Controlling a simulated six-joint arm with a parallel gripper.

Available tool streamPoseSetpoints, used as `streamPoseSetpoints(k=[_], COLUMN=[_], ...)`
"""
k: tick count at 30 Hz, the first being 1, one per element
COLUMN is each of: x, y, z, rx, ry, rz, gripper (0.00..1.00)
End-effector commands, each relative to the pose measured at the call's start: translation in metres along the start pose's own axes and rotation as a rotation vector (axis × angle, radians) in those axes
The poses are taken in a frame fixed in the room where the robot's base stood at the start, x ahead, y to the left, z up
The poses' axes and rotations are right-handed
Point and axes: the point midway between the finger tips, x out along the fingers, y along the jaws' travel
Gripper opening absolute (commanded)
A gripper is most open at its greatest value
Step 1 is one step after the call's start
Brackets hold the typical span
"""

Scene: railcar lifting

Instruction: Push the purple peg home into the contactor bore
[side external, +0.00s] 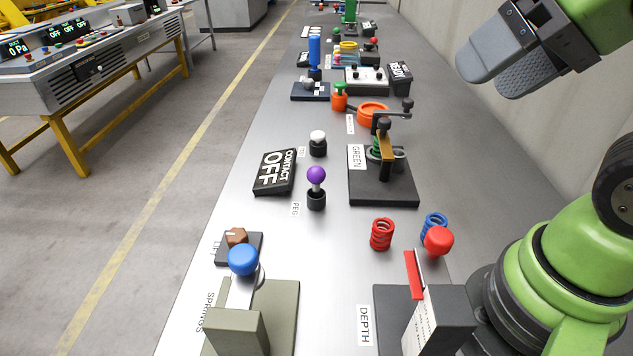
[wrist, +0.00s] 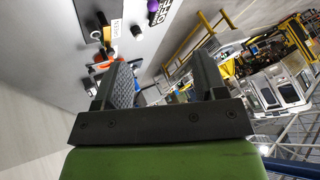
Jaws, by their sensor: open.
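The purple peg (side external: 316,175) has a round knob on a pale shaft and stands upright in a black cylindrical socket (side external: 316,200). A short length of shaft shows between knob and socket rim. A PEG label lies beside it. A purple piece (wrist: 153,5) shows at the top edge of the wrist view. My gripper (side external: 497,80) is open and empty, high above the right side of the table, well apart from the peg. Its two fingers also show in the wrist view (wrist: 163,75), with nothing between them.
A CONTACT OFF sign (side external: 275,172) stands left of the peg. A white-topped black cylinder (side external: 318,143) is behind it. The GREEN stand (side external: 385,190) with a crank rises to the right. Red (side external: 382,234) and blue springs are nearer. The table just in front of the peg is clear.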

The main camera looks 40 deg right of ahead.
Motion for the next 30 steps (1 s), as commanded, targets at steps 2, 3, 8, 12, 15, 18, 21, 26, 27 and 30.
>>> streamPoseSetpoints(k=[2, 3, 8, 12, 15, 18, 21, 26, 27, 30], x=[0.0, 0.0, 0.0, 0.005, 0.017, 0.037, 0.063, 0.117, 0.132, 0.173], y=[0.0, 0.0, 0.0, -0.005, -0.011, -0.017, -0.021, -0.024, -0.023, -0.02], z=[0.0, 0.0, -0.001, -0.014, -0.034, -0.058, -0.08, -0.104, -0.108, -0.114], rx=[0.0, 0.0, 0.002, 0.025, 0.065, 0.115, 0.165, 0.24, 0.258, 0.304], ry=[0.0, 0.0, -0.002, -0.035, -0.085, -0.143, -0.197, -0.279, -0.297, -0.342], rz=[0.0, 0.0, 0.001, 0.02, 0.054, 0.1, 0.149, 0.236, 0.258, 0.318], gripper=[0.65, 0.65, 0.65, 0.65, 0.65, 0.65, 0.65, 0.65, 0.65, 0.65])
